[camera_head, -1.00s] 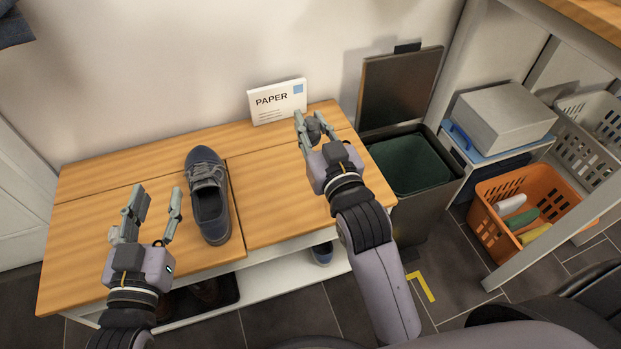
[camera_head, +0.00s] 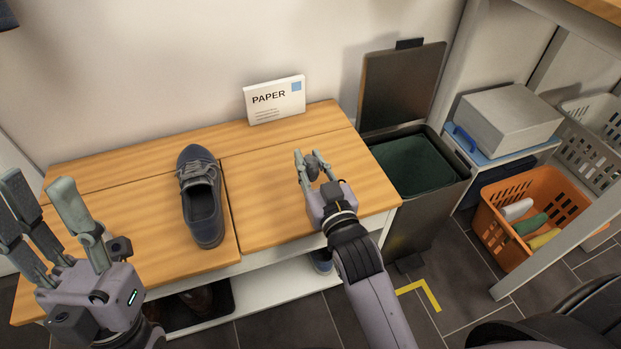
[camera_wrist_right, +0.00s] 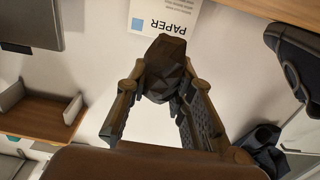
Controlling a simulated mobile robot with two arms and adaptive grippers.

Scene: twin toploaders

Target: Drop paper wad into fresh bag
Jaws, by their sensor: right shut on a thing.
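A dark, faceted paper wad (camera_head: 312,168) sits between the fingertips of my right gripper (camera_head: 313,160), which is shut on it above the right part of the wooden bench. In the right wrist view the wad (camera_wrist_right: 166,70) shows large between the fingers. A bin (camera_head: 424,215) with a dark green bag (camera_head: 411,166) inside stands to the right of the bench. Its lid (camera_head: 401,86) is up. The wad is left of the bin's opening, apart from it. My left gripper (camera_head: 42,187) is open and empty over the bench's left end.
A dark blue shoe (camera_head: 201,203) lies on the bench (camera_head: 268,175). A PAPER sign (camera_head: 274,99) stands at the bench's back edge. An orange basket (camera_head: 512,247) and a grey box (camera_head: 508,118) are right of the bin. The bench surface between shoe and right gripper is clear.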

